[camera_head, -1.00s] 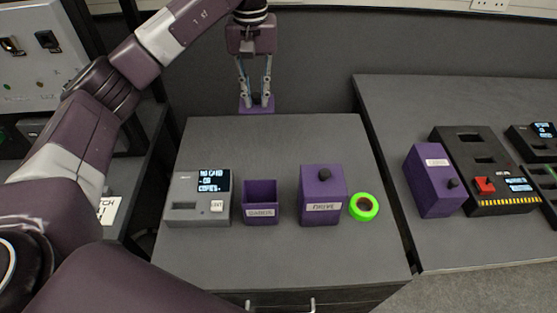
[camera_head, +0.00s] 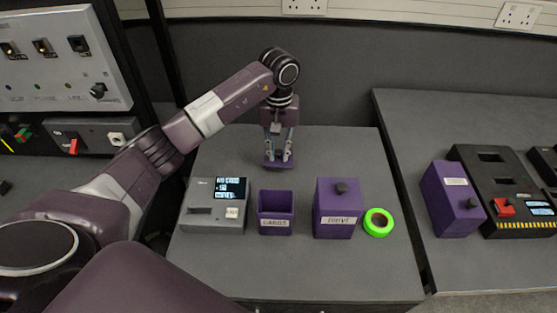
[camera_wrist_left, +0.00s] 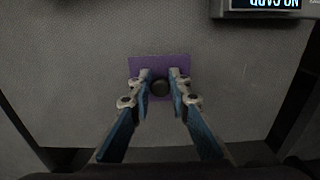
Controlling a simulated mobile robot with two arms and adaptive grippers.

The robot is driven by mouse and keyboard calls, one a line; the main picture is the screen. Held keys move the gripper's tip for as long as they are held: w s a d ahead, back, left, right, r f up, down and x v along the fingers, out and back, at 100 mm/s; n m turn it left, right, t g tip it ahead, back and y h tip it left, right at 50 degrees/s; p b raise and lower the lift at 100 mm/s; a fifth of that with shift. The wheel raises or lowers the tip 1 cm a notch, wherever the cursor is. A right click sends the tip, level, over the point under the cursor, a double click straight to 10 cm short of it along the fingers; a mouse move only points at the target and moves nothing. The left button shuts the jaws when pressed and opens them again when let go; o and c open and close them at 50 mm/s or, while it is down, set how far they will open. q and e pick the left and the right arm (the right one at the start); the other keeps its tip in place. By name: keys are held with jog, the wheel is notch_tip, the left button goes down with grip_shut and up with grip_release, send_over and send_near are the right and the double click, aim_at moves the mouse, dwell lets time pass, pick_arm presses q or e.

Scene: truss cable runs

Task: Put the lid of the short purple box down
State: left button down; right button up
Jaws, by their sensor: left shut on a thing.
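My left gripper (camera_head: 279,156) is shut on the dark knob of the purple lid (camera_head: 277,166), over the back part of the grey table. In the left wrist view the lid (camera_wrist_left: 146,64) lies flat between the fingertips (camera_wrist_left: 160,82), with grey tabletop around it. I cannot tell whether the lid touches the table. The short purple box (camera_head: 276,222), labelled CARDS, stands open-topped in front of the lid. My right gripper is not in view.
A grey card device (camera_head: 214,222) stands left of the short box. A taller lidded purple box (camera_head: 337,220), labelled DRIVE, and a green tape roll (camera_head: 378,222) stand right of it. Another purple box (camera_head: 452,200) is on the right table. The table's back area is mostly clear.

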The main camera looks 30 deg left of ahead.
aim_at(279, 156)
pick_arm(q)
notch_tip(279, 156, down, 3)
jog(key=shift+f+p, duration=0.2)
jog(key=shift+p, duration=0.1)
jog(key=shift+f, duration=0.4)
jog(key=shift+f, duration=0.15)
jog(key=c, duration=1.8)
grip_release()
